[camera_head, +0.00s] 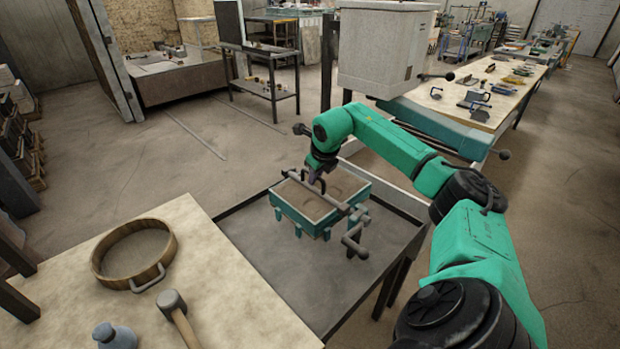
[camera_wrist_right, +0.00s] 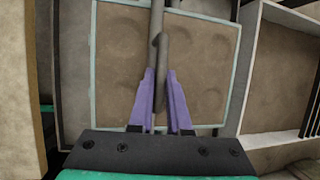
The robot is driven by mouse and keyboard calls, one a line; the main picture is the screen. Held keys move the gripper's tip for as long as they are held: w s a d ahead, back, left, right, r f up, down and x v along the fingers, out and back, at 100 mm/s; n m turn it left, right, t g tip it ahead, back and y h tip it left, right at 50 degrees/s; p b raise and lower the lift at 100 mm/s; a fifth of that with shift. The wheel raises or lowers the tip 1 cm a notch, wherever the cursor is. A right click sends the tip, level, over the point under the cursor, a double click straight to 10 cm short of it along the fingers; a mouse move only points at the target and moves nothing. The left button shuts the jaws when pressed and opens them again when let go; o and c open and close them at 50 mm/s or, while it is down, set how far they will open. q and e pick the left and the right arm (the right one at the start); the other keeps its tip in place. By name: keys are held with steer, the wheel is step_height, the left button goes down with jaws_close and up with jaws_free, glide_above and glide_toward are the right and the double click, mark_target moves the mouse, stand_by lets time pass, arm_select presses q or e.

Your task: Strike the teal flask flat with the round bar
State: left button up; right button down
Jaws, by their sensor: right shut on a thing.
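The teal flask (camera_head: 290,217) stands on a dark table in the middle of the head view, filled level with brown sand that has faint round marks. Its pale teal rim (camera_wrist_right: 93,65) frames the sand in the right wrist view. The grey round bar (camera_head: 336,204) lies across the top of the flask. My right gripper (camera_head: 316,184) is above the flask, and its purple fingers (camera_wrist_right: 160,97) are shut on the bar's dark curved grip (camera_wrist_right: 161,58). Whether the bar touches the rim or sand is unclear. My left gripper is not in view.
A dark-rimmed table (camera_head: 262,235) carries the flask, with free room at its front left. A light bench (camera_head: 215,270) at the lower left holds a round sieve (camera_head: 165,262), a mallet (camera_head: 172,302) and a grey bottle (camera_head: 113,338). A grey cabinet (camera_head: 385,50) stands behind my right arm.

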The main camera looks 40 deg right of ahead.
mark_target(346, 173)
steer(key=shift+d+p, duration=0.8)
steer(key=shift+d, duration=2.55)
steer(key=shift+s+d+r+p, duration=0.15)
steer(key=shift+d+p, duration=0.25)
steer(key=shift+d, duration=0.35)
steer(key=shift+d+p, duration=0.3)
steer(key=shift+d, duration=0.5)
steer(key=shift+d+p, duration=0.3)
steer(key=shift+d, duration=1.95)
steer(key=shift+d+f, duration=0.2)
steer(key=shift+d, duration=0.6)
steer(key=shift+r, duration=0.1)
